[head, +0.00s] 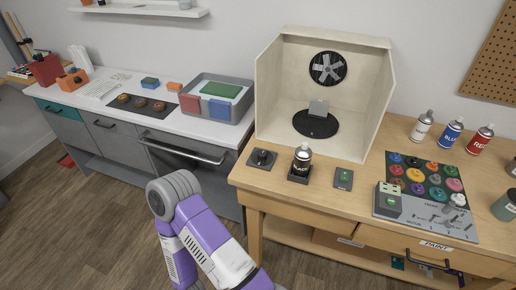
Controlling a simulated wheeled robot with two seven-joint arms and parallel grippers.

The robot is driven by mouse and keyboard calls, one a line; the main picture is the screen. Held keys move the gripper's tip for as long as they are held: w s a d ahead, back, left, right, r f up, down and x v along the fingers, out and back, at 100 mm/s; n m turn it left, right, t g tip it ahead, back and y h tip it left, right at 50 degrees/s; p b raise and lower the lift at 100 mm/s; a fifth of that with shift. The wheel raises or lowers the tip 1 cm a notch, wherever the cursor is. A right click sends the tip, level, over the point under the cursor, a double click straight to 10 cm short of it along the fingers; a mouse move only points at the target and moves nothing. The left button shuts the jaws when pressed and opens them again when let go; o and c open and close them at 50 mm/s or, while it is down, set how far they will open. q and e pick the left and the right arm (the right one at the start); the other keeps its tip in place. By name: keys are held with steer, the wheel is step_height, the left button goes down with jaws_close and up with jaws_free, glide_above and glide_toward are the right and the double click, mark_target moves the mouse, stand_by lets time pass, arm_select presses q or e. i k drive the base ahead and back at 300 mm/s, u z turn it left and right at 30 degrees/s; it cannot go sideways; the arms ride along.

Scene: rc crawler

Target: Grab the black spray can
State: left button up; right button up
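The black spray can (302,160) stands upright near the front edge of the wooden workbench (330,205). It has a pale top and a light mark on its dark side. Its base sits in a small dark square holder (299,178). No gripper touches it. Part of one of my arms, purple and white with a grey joint, shows at the bottom, left of the bench. Neither gripper can be seen.
A dark knob box (262,159) and a green-button box (343,179) flank the can. Behind it stands an open spray booth (275,95) with a fan. White (421,127), blue (450,132) and red (480,140) cans stand right, behind a paint tray (462,228).

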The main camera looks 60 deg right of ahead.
mark_target(302, 160)
steer(key=i, duration=1.35)
steer(key=z, duration=1.85)
